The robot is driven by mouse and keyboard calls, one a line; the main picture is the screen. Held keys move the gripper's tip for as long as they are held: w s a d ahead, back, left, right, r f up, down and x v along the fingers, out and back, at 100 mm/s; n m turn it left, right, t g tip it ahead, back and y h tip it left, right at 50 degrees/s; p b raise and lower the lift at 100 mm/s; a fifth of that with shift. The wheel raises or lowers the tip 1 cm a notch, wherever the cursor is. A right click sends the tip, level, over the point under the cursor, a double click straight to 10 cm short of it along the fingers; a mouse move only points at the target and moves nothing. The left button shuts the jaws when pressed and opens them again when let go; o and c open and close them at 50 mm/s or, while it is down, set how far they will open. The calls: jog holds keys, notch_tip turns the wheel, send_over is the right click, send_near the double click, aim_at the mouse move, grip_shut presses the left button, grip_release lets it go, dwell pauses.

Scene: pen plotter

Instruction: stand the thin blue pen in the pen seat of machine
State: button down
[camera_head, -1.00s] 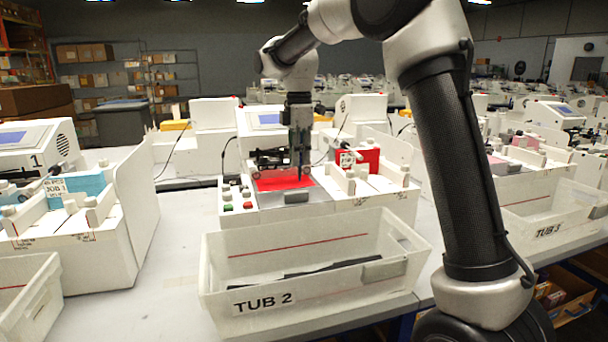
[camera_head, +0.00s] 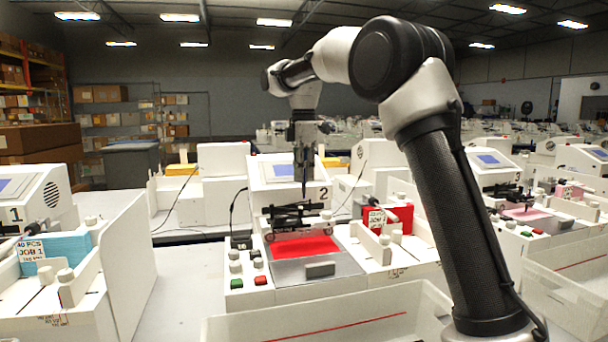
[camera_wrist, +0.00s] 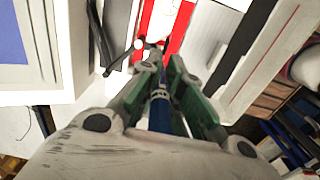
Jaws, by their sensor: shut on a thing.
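My gripper (camera_head: 304,158) is shut on the thin blue pen and holds it upright above machine 2 (camera_head: 262,172). The pen's dark lower end (camera_head: 304,181) points down in the head view, in front of the machine's panel. In the wrist view the blue pen (camera_wrist: 158,115) lies between the green-padded fingers of my gripper (camera_wrist: 160,82). The machine's black carriage (camera_head: 292,214) is below the pen tip, with a gap visible between them. I cannot clearly make out the pen seat; it is small.
A red sheet (camera_head: 300,246) lies on the machine's bed, with a grey plate (camera_head: 345,268) in front. Coloured buttons (camera_head: 248,268) are at the left and a red card stack (camera_head: 402,216) at the right. A white tub (camera_head: 330,325) stands in front.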

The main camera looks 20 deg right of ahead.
aim_at(304, 183)
jog(key=shift+f, duration=2.9)
notch_tip(304, 183, down, 6)
jog(key=shift+f, duration=0.15)
dwell(1.3)
jog(key=c, duration=1.5)
grip_release()
jog(key=shift+f, duration=0.1)
